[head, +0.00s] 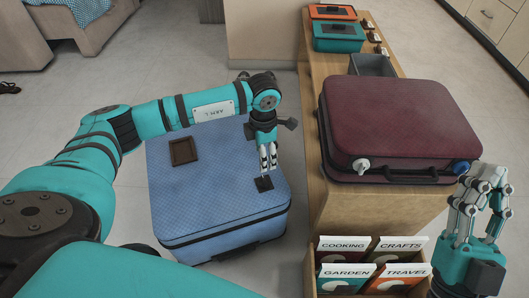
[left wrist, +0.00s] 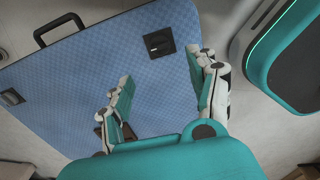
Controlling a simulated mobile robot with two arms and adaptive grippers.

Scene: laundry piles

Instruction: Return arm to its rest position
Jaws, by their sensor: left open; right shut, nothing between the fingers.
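My left gripper (head: 268,157) is open and empty above the blue patterned hamper-like case (head: 215,199), near a small black square fitting (head: 264,184) on its top. In the left wrist view, its spread fingers (left wrist: 165,90) hang over the blue case (left wrist: 90,80), with the black fitting (left wrist: 159,42) beyond them. My left arm reaches in from the left, bent over the case. My right gripper (head: 485,188) is shut and empty at the lower right, beside the wooden bench and in front of the maroon suitcase.
The maroon suitcase (head: 400,120) lies on the wooden bench (head: 312,150). A grey bin (head: 373,66), a teal box (head: 338,36) and an orange box (head: 332,12) stand behind it. A rack of labelled cards (head: 370,262) stands in front. Open floor (head: 120,80) lies at the back left.

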